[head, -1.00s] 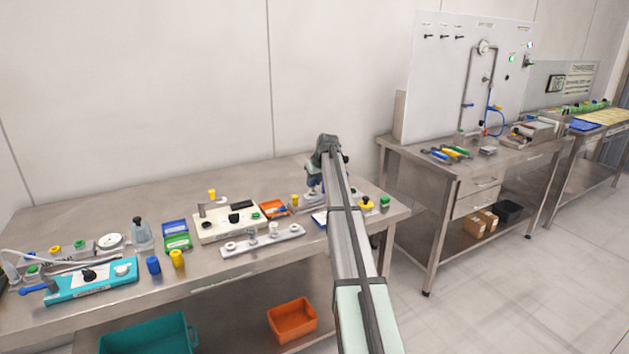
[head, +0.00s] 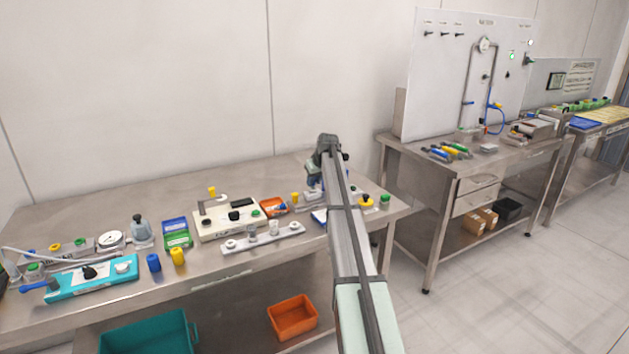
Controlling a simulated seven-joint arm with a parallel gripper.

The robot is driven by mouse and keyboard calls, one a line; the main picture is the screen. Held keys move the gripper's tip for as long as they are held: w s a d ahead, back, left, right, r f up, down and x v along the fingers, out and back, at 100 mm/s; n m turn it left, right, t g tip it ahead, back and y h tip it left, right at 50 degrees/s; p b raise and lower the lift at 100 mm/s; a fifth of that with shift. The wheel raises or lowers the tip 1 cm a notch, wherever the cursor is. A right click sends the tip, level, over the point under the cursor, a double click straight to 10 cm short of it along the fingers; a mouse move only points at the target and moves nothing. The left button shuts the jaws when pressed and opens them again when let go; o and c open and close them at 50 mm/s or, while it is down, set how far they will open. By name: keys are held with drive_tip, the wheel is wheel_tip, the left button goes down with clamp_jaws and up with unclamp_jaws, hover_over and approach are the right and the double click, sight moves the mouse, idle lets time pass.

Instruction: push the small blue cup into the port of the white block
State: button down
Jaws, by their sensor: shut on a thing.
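My gripper (head: 314,186) is at the right part of the near bench, pointing down beside my arm, which hides part of it. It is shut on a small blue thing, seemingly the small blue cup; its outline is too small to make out. A pale block (head: 305,204) lies low under the gripper and is partly hidden by my arm. It may be the white block, but its port does not show. I cannot tell whether the cup touches it.
Left of the gripper are an orange tray (head: 274,207), a cream fixture (head: 228,221) and a long white strip (head: 262,240). Yellow (head: 366,201) and green (head: 385,200) pieces stand right of my arm. A blue cylinder (head: 153,263) stands near the front edge.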

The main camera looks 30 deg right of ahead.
drive_tip(key=shift+f, duration=0.45)
idle(0.3)
drive_tip(key=c, duration=0.8)
unclamp_jaws()
drive_tip(key=v, duration=0.6)
idle(0.4)
